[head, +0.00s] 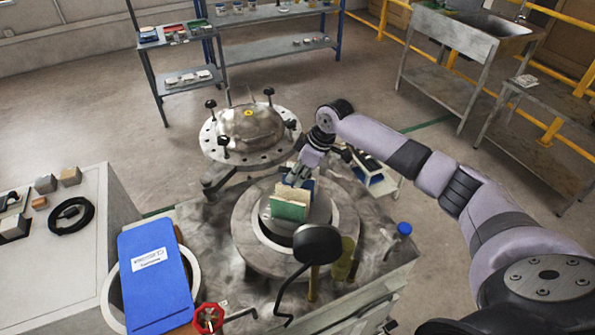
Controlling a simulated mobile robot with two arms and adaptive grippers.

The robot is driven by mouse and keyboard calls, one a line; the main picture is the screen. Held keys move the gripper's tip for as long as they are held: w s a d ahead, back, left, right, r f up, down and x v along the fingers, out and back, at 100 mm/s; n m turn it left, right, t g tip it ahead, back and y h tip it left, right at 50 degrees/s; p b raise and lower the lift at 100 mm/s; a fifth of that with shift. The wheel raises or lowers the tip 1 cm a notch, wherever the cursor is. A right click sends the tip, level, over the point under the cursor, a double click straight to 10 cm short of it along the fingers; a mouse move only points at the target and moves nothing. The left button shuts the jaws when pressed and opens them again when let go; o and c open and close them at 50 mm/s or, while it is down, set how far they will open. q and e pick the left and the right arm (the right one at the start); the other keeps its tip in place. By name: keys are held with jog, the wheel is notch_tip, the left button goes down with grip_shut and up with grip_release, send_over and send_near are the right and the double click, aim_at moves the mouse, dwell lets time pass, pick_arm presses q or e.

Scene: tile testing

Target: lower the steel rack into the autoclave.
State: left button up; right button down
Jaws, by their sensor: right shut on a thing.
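The autoclave (246,238) is a round, thick-rimmed metal vessel, open at the top, in the middle of the head view. The steel rack (269,222) shows as a grey round plate at its mouth, carrying upright tiles (288,211) in green, cream and blue. My right gripper (297,181) reaches down from above and is shut on the rack at the tiles' far side; its fingertips are partly hidden. The rack looks roughly level and within the rim's outline; its exact depth cannot be told. My left gripper is not in view.
The domed autoclave lid (248,127) with black knobs is swung aside behind the vessel. A blue binder (155,280), a red handwheel (208,318) and a blue-capped item (404,229) are nearby.

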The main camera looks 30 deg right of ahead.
jog(key=shift+w+r, duration=0.15)
jog(key=shift+r, duration=0.1)
jog(key=shift+p, duration=0.4)
jog(key=shift+f, duration=0.1)
dwell(0.3)
jog(key=shift+f+b, duration=2.1)
jog(key=shift+f, duration=2)
jog(key=shift+f+b, duration=1.6)
jog(key=shift+f, duration=1.25)
